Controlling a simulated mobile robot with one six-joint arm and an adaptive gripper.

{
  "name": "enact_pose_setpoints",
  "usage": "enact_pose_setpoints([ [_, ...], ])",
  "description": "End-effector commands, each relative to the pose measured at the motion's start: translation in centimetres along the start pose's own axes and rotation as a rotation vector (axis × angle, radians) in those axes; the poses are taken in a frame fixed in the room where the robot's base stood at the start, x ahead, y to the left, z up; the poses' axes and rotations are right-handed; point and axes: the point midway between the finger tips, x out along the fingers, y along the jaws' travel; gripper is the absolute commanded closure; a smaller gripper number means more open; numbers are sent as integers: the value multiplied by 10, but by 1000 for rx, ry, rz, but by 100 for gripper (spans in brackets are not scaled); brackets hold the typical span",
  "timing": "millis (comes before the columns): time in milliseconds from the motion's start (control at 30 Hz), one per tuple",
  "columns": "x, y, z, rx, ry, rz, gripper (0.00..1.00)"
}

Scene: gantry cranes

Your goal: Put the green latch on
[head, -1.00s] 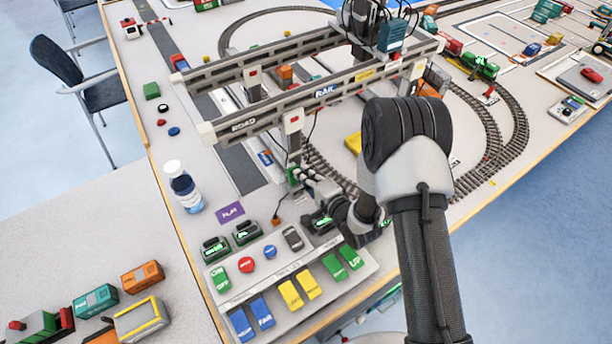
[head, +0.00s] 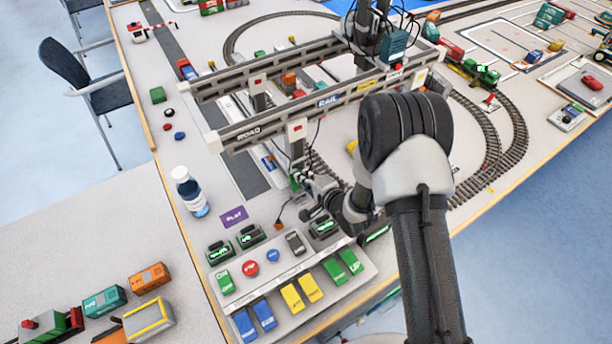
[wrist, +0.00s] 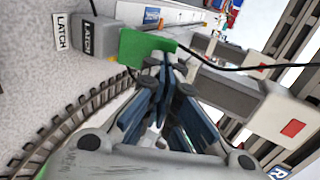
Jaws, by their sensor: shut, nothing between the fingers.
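The green latch (wrist: 146,46) is a flat green piece in the wrist view. It sits between a grey box labelled LATCH (wrist: 96,38) and a grey crane leg (wrist: 225,88). In the head view a small bit of green (head: 295,180) shows at the foot of the near crane leg, partly hidden by my gripper. My gripper (wrist: 166,66) is shut and empty, its blue-grey fingertips together at the lower edge of the green piece. Whether they touch it I cannot tell. In the head view my gripper (head: 304,183) is beside that leg.
The gantry crane's beams (head: 265,130) stand just beyond my gripper. Curved track (wrist: 75,125) runs close by. A control panel (head: 325,285) with coloured buttons is at the near edge.

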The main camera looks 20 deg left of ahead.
Motion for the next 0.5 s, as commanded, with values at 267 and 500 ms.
enact_pose_setpoints([
  [267,8,-14,0,-2,0,164,100],
  [500,16,-16,0,-1,0,291,100],
])
